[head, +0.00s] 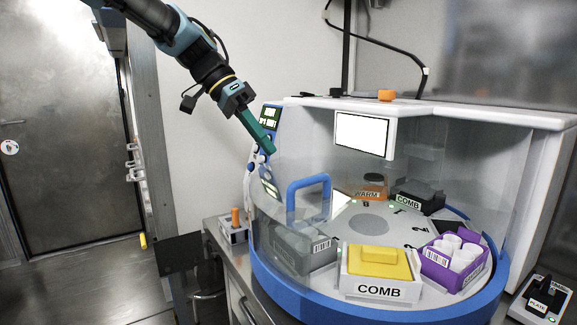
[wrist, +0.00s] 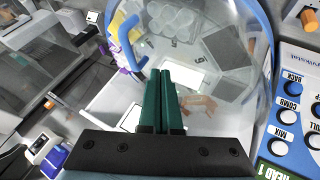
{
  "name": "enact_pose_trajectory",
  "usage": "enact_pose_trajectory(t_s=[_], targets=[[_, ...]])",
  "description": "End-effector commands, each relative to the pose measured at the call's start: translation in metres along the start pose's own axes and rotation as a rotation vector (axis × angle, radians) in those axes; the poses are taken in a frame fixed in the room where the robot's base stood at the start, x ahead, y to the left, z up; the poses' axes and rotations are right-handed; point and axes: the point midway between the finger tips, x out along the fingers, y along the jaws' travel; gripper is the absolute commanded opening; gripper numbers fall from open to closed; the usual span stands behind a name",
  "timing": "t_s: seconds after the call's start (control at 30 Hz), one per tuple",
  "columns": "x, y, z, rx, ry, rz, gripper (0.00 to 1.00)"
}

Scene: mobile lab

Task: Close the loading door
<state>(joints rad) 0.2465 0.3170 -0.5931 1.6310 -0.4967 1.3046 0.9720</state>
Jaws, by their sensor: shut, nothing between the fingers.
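The loading door is a clear curved panel (head: 282,212) on the front left of the white and blue machine (head: 470,112). Its blue loop handle (head: 309,181) shows in the head view and also in the wrist view (wrist: 127,42), left of the fingers. The clear panel makes the exact edges of the opening hard to tell. My gripper (head: 270,150) has green fingers, shut and empty. It is above and left of the handle, near the machine's control panel (head: 268,118). The fingers (wrist: 170,72) point toward the clear cover in the wrist view; contact cannot be told.
The turntable (head: 370,225) carries a yellow-topped COMB box (head: 378,262), a purple box of white tubes (head: 455,262) and other boxes. A small device with an orange knob (head: 235,220) stands left of the machine. Floor at the left is open.

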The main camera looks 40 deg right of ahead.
Motion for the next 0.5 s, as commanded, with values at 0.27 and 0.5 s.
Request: enact_pose_trajectory(t_s=[0.27,0.5], targets=[[0.055,0.003,0.0,0.0,-0.003,0.002,0.0],[0.066,0.03,0.0,-0.002,-0.001,-0.002,0.0]])
